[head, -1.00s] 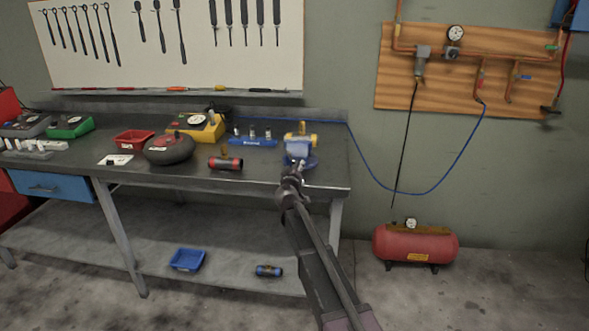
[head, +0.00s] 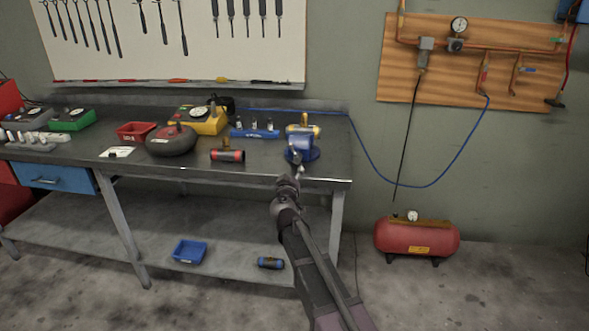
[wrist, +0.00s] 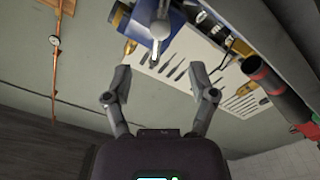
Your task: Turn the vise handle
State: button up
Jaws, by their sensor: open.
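The blue vise (head: 305,151) is mounted at the right end of the workbench, near its front edge. Its grey metal handle (head: 297,162) is at its front, partly hard to make out in the head view. In the wrist view the vise (wrist: 137,24) is at the top, with the handle and its screw (wrist: 159,31) pointing toward me. My gripper (head: 290,180) is just in front of the bench edge, below the vise. In the wrist view my gripper (wrist: 160,82) has its fingers spread apart with nothing between them. The handle lies beyond the fingertips, not touched.
The workbench (head: 270,172) has a red-and-black cylinder (head: 228,155) and a blue holder (head: 254,132) left of the vise. A blue hose (head: 437,183) hangs on the wall at right. A red compressor (head: 415,238) stands on the floor.

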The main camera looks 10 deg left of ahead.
jog(key=shift+s, duration=0.95)
